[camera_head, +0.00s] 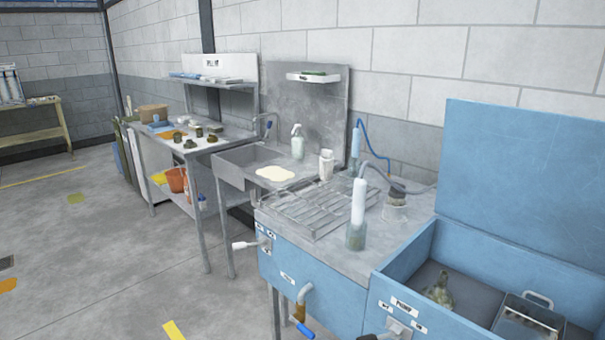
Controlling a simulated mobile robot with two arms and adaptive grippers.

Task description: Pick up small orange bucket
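A small orange bucket (177,180) stands on the lower shelf of the metal workbench (215,148), left of the middle of the head view. The bench top is above it and a bench leg is close by. A yellow item (159,178) lies to its left, and a small blue item (201,200) is to its right. Neither of my grippers shows in this view.
A metal sink (240,172) adjoins the bench on the right. A blue wash station (310,280) with bottles and a rack fills the right front, beside an open blue tub (480,285).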

